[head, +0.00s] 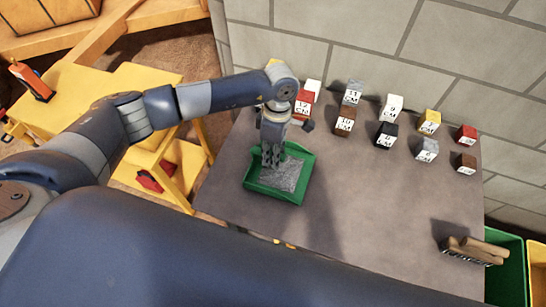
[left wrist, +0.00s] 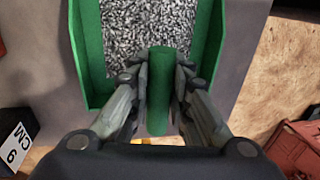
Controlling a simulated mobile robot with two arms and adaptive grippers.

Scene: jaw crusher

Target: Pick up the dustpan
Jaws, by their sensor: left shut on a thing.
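The green dustpan (head: 276,193) lies on the grey table near its left end, with grey gravel (head: 286,174) in its pan. My left gripper (head: 270,160) reaches down from above to the dustpan's back edge. In the left wrist view the dustpan (left wrist: 90,60) opens away from me, and its upright-looking green handle (left wrist: 158,90) lies between the fingers. My left gripper (left wrist: 158,105) is shut on this handle. The head view hides most of the handle behind the fingers. My right gripper does not show.
Several small labelled cubes (head: 387,134) stand along the wall side of the table (head: 380,210). A brush-like item (head: 474,251) lies at the table's right corner, near a green bin (head: 508,275). The table middle is clear. Yellow machinery (head: 90,95) stands left.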

